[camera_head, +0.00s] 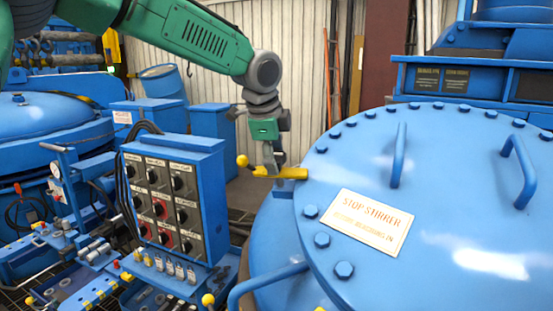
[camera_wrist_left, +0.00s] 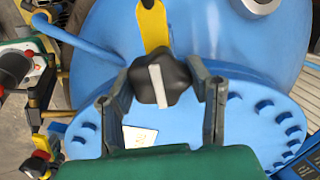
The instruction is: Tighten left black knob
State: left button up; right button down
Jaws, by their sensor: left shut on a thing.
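The black knob (camera_wrist_left: 160,82) is lobed, with a pale bar across its top. It shows in the left wrist view next to a yellow strip (camera_wrist_left: 153,25). My left gripper (camera_wrist_left: 162,72) has one finger on each side of the knob and is shut on it. In the head view my left gripper (camera_head: 272,163) points down beside the big blue lid, at the yellow strip (camera_head: 285,173). The knob is hidden behind the fingers there. My right gripper is not in view.
The large blue bolted lid (camera_head: 450,190) with two handles fills the right. A blue control box (camera_head: 175,195) with several dials stands left of my gripper. A yellow ball (camera_head: 242,160) is close beside the fingers. A blue pipe handle (camera_head: 265,285) curves below.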

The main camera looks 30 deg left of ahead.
pick_arm(q)
jog(key=shift+r+m, duration=0.15)
jog(key=shift+m, duration=0.15)
jog(key=shift+c, duration=0.2)
jog(key=o, duration=1.2)
jog(key=shift+c, duration=0.2)
jog(key=shift+r, duration=0.1)
jog(key=v, duration=1.1)
jog(key=shift+r, duration=0.3)
jog(key=shift+s, duration=0.15)
